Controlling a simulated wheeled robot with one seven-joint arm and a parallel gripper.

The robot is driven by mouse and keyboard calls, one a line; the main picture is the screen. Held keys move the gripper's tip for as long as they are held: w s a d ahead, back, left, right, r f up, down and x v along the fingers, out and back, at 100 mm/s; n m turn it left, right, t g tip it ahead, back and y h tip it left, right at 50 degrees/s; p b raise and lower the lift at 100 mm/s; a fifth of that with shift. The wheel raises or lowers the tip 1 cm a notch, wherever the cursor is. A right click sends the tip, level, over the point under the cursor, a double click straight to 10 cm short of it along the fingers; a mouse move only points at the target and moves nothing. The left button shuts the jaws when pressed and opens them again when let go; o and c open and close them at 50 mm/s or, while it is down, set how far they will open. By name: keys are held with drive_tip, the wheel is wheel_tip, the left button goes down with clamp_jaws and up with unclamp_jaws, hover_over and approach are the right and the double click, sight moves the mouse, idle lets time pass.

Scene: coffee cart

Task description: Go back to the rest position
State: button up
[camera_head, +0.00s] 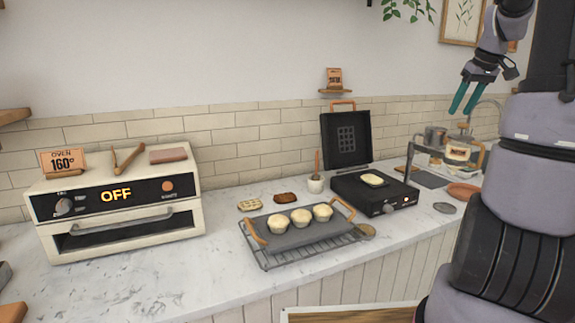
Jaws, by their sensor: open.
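My gripper (467,99) is at the upper right, with its two teal fingers apart and pointing down. It is open and nothing is between the fingers. It hangs in the air in front of the wall, above the right part of the counter, and touches nothing that I can see. My arm rises along the right side and bends over at the top, partly out of the picture.
A white oven (120,236) reading OFF stands at left on the counter (150,291). A tray (292,238) with three muffins sits on a wire rack at the middle. An open waffle iron (402,193) and a glass pot (457,152) stand at right.

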drive_tip(key=s+a+r+m, duration=0.1)
drive_tip(key=s+a+r, duration=0.25)
drive_tip(key=a, duration=0.75)
drive_tip(key=s+a+f+m+t+y, duration=0.1)
drive_tip(key=s+a+m, duration=0.3)
drive_tip(key=s+a, duration=1.2)
drive_tip(key=s+t, duration=0.1)
drive_tip(key=s, duration=0.1)
drive_tip(key=shift+s+f+t, duration=0.15)
drive_tip(key=shift+s+t, duration=0.15)
drive_tip(key=shift+s, duration=0.1)
